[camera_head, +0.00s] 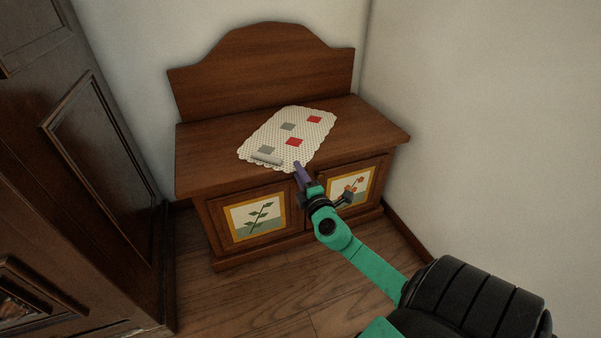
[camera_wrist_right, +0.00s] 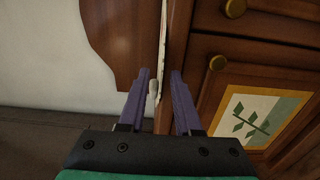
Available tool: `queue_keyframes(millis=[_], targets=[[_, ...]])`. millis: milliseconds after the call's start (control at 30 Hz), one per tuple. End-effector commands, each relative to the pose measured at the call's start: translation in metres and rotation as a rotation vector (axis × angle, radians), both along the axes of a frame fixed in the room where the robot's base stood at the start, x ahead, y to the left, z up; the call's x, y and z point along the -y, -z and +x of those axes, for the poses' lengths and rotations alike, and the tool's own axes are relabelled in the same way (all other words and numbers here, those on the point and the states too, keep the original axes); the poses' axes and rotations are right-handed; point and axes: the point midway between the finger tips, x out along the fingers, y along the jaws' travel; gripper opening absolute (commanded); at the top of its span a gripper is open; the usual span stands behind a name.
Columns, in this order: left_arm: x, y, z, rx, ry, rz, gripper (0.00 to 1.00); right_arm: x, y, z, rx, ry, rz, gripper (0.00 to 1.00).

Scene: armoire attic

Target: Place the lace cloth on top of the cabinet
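The lace cloth (camera_head: 272,134), white with red and grey-green squares, lies spread on the wooden top of the cabinet (camera_head: 205,157). A small whitish roll (camera_head: 266,158) shows at its front-left edge; I cannot tell if it is folded cloth. My right gripper (camera_head: 299,167) is just in front of the cabinet's front edge, close to the cloth's front corner. In the right wrist view my right gripper (camera_wrist_right: 160,76) has its purple fingers apart. The cloth (camera_wrist_right: 162,38) shows there nearly edge-on, and a small whitish piece (camera_wrist_right: 154,90) appears between the fingers, apparently beyond them. My left gripper is out of view.
The cabinet has a tall curved back board (camera_head: 265,72) and two doors with painted plant panels (camera_head: 257,216). A dark wooden armoire (camera_head: 85,150) stands close on the left. A bare wall (camera_head: 480,110) is on the right. Wooden floor (camera_head: 270,285) is clear in front.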

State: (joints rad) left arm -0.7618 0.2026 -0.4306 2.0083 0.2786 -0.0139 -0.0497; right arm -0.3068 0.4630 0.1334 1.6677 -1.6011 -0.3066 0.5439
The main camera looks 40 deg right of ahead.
Motion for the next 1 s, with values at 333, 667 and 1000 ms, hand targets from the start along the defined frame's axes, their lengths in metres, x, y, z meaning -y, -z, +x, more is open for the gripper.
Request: queue_keyframes(millis=[333, 667, 1000], targets=[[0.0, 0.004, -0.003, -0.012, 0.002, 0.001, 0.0, -0.016, 0.002, -0.045, -0.005, -0.001, 0.001, 0.33], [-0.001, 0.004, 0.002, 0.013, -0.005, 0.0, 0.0, -0.038, 0.0, -0.109, -0.002, 0.0, -0.002, 0.33], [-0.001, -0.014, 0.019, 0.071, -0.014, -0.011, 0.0, -0.043, 0.008, -0.114, -0.022, 0.0, 0.052, 0.33]])
